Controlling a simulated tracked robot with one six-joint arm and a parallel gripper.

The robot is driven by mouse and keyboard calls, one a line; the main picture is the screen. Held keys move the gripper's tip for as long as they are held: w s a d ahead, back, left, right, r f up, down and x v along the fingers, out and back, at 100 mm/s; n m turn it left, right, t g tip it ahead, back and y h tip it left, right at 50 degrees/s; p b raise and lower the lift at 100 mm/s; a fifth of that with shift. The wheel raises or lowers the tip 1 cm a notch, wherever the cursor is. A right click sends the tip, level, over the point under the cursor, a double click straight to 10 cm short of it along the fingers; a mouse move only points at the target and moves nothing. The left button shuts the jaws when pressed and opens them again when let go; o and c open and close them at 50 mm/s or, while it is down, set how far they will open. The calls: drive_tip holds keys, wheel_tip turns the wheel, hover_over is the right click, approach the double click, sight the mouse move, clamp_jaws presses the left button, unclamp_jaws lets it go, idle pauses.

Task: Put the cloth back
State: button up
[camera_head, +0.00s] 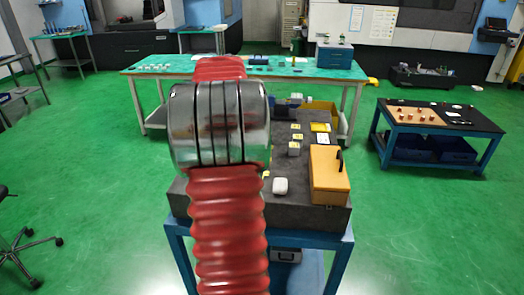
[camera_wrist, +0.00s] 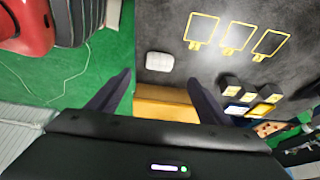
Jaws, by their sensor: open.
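A small white folded item that looks like the cloth (camera_head: 280,186) lies on the dark grey table top (camera_head: 240,215), left of an orange box with a black handle (camera_head: 329,172). In the wrist view the cloth (camera_wrist: 160,61) lies just beyond my open fingertips, roughly centred between them. My gripper (camera_wrist: 160,77) is open and empty, apart from the cloth. Part of the orange box (camera_wrist: 165,105) shows between and below the fingers. In the head view my red and silver arm hides the gripper and part of the table.
Three yellow outlines (camera_wrist: 237,36) mark the table top in the wrist view. Dark blocks with yellow labels (camera_wrist: 233,88) stand to the right. A long green-topped table (camera_head: 270,68) is behind, and a blue side table (camera_head: 440,118) is at right. Green floor lies open around.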

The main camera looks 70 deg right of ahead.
idle(0.5)
drive_tip(key=w+a+r+n+t+h, duration=0.1)
drive_tip(key=w+a+n+t, duration=0.1)
drive_tip(key=w+a+n, duration=0.45)
drive_tip(key=w+a+r+n+t, duration=0.15)
drive_tip(key=w+a+n, duration=0.25)
drive_tip(key=a, duration=0.6)
drive_tip(key=w+a+r+n+t+h, duration=0.1)
drive_tip(key=w+a+n, duration=0.4)
drive_tip(key=a, duration=0.4)
drive_tip(key=s+a+f+n+t+y, duration=0.1)
drive_tip(key=s+a+f+n+t, duration=0.1)
drive_tip(key=a+n, duration=0.7)
drive_tip(key=s+a+f+n+t+y, duration=0.2)
drive_tip(key=a+n, duration=0.7)
drive_tip(key=a, duration=0.9)
drive_tip(key=shift+a+f+t, duration=0.15)
drive_tip(key=shift+a+t, duration=0.1)
drive_tip(key=shift+t, duration=0.5)
